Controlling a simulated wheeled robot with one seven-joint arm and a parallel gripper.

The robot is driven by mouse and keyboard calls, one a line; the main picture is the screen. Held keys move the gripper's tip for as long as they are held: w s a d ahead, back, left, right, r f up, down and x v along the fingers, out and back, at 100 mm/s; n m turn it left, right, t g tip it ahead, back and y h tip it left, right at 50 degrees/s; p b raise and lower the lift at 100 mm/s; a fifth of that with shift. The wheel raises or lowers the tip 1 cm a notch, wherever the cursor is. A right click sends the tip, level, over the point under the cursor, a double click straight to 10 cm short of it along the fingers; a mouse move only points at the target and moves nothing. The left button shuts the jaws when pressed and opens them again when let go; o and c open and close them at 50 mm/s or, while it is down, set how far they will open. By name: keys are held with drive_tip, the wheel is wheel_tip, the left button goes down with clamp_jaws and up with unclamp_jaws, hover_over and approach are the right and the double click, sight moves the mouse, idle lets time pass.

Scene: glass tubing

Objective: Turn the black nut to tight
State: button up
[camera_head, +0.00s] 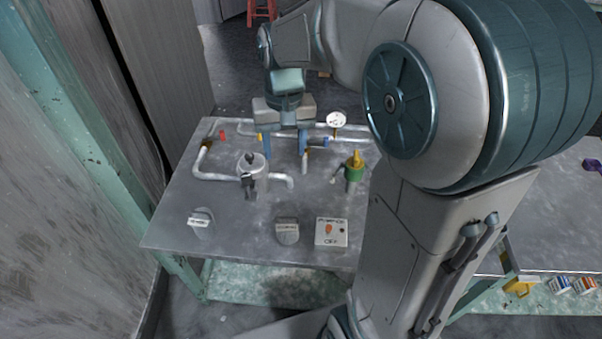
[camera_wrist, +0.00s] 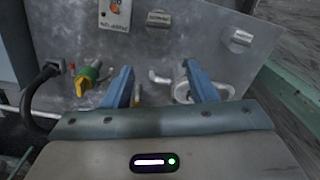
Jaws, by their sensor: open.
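I cannot pick out the black nut for certain. Small dark parts (camera_head: 248,183) show at the front of the white round vessel (camera_head: 258,170) on the metal table, and a dark piece sits on its top. My gripper (camera_head: 286,154) points down over the pipework, just right of and behind the vessel. Its two blue fingers are apart, with nothing seen held between them. In the wrist view, my gripper (camera_wrist: 158,68) is open, with a white pipe end (camera_wrist: 160,77) showing between the fingers. The vessel (camera_wrist: 181,91) is partly hidden by the right finger.
White pipes (camera_head: 210,176) with red, yellow and blue fittings run across the table (camera_head: 185,208). A gauge (camera_head: 336,121) stands behind, and a green valve with a yellow top (camera_head: 354,172) to the right. Grey boxes (camera_head: 287,231) and a white panel (camera_head: 331,232) line the front.

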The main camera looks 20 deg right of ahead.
drive_tip(key=s+d+f+t+b, duration=0.1)
drive_tip(key=s, duration=0.5)
drive_tip(key=shift+s+d+f+n, duration=0.25)
drive_tip(key=shift+s+f+n, duration=0.05)
drive_tip(key=shift+s, duration=0.05)
drive_tip(key=shift+w, duration=0.1)
drive_tip(key=m+g+y, duration=0.1)
drive_tip(key=m+g, duration=0.3)
drive_tip(key=g, duration=0.1)
hover_over(246, 176)
drive_tip(key=w+d, duration=0.2)
drive_tip(key=w, duration=0.3)
wheel_tip(246, 176, down, 7)
drive_tip(key=x, duration=1.3)
drive_tip(key=shift+a+f, duration=0.15)
drive_tip(key=shift+f, duration=0.15)
drive_tip(key=shift+c, duration=0.3)
